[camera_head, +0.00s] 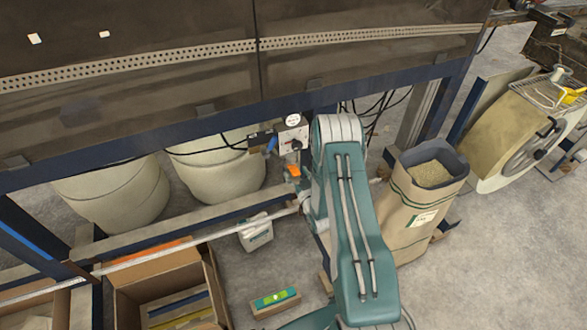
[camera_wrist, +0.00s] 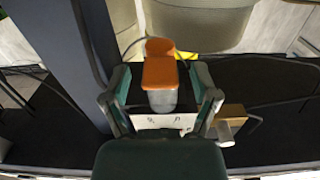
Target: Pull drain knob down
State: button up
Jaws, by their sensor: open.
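An orange knob-like piece (camera_wrist: 160,74) with a grey cylindrical part below it in the picture sits between the fingers of my gripper (camera_wrist: 161,80) in the wrist view. I take it to be the drain knob, though no label confirms this. The fingers are apart on either side of it, with a visible gap at the left and no clear grip. In the head view a small orange piece (camera_head: 292,171) shows below a grey panel with a round gauge (camera_head: 293,120). My arm stands right beside it and hides most of my gripper there.
A dark blue frame beam (camera_head: 200,124) runs above large pale drums (camera_head: 215,168). Black cables hang around the panel. A paper sack (camera_head: 425,230) stands right of my arm. Cardboard boxes (camera_head: 165,285), a white container (camera_head: 256,232) and a small box (camera_head: 275,301) are on the floor.

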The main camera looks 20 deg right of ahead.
jog(key=shift+w, duration=1.15)
jog(key=shift+c, duration=0.3)
grip_shut()
jog(key=shift+f, duration=0.75)
jog(key=shift+o, duration=0.3)
grip_release()
jog(key=shift+f, duration=0.1)
